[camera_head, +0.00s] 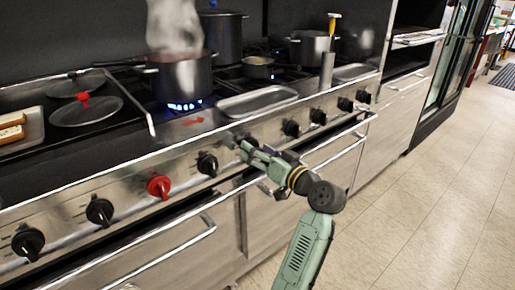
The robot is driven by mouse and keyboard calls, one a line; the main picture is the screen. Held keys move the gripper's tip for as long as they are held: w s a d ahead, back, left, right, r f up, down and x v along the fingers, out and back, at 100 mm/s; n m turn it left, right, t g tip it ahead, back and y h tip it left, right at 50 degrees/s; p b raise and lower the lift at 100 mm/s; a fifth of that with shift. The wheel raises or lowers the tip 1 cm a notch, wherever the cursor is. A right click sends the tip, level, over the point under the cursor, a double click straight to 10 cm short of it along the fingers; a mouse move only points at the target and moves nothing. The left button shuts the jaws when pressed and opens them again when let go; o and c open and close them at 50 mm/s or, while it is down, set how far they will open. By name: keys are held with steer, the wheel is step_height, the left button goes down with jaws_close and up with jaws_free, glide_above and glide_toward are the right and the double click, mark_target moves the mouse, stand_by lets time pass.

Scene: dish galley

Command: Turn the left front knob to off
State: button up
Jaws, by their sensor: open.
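A row of knobs runs along the steel front panel (132,207) of the range. At the left are two black knobs (28,243) (100,211), then a red knob (158,187) and another black knob (207,164). My green gripper (243,144) is open at the panel, just right of that last knob, and hides the panel behind it. I cannot tell whether its fingers touch a knob there. Blue flame (185,106) burns under a steaming pot (182,78). Which knob is the left front one is not marked legibly.
More black knobs (291,128) continue to the right. Oven handles (165,252) stick out below the panel. A steel tray (257,102), a small pan (258,68) and larger pots (222,35) stand on the range. The tiled floor (440,190) at right is clear.

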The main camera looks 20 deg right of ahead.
steer(key=shift+w+a, duration=0.1)
steer(key=shift+w, duration=0.15)
steer(key=shift+c, duration=0.5)
steer(key=c, duration=1)
steer(key=shift+c, duration=0.2)
